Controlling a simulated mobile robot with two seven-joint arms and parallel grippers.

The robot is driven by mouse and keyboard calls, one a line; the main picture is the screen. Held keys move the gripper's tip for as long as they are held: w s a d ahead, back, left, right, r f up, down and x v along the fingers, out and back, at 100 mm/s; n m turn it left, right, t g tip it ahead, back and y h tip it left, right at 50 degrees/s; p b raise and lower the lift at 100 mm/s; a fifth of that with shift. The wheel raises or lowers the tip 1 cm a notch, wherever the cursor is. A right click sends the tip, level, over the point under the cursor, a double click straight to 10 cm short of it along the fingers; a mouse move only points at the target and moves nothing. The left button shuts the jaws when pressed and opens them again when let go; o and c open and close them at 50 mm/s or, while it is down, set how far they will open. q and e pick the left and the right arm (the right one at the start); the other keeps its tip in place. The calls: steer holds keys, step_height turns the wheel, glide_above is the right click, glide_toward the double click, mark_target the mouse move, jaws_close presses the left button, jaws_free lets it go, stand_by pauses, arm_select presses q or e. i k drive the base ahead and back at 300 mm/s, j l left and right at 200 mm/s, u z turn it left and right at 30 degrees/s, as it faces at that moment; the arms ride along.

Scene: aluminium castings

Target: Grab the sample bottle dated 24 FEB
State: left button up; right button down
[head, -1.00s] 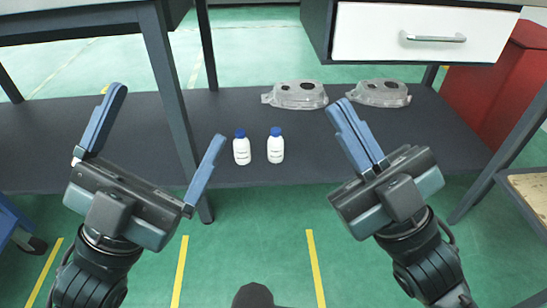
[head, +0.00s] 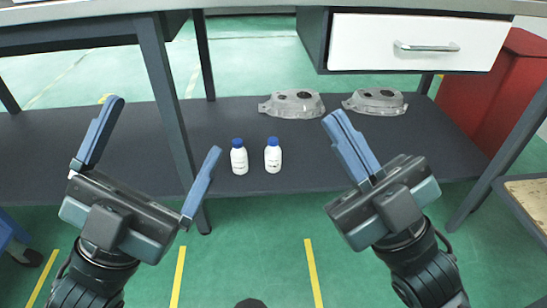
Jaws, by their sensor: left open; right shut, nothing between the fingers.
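Two small white bottles with blue caps stand upright side by side on the dark lower shelf (head: 100,150) of the workbench. One is the left bottle (head: 239,158), the other the right bottle (head: 273,156). Their label print is too small to read, so I cannot tell which is dated 24 FEB. My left gripper (head: 165,128) is open and empty, left of the bottles and apart from them. My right gripper (head: 338,116) is shut and empty, to the right of the bottles and apart from them.
Two grey castings, a left one (head: 292,104) and a right one (head: 375,102), lie behind the bottles. A dark table leg (head: 168,110) stands left of them. A white drawer (head: 415,42) hangs above. A red cabinet (head: 500,95) is at right. Green floor in front is clear.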

mark_target(272, 152)
steer(key=i+z, duration=0.55)
steer(key=z, duration=0.15)
steer(key=i+z, duration=0.35)
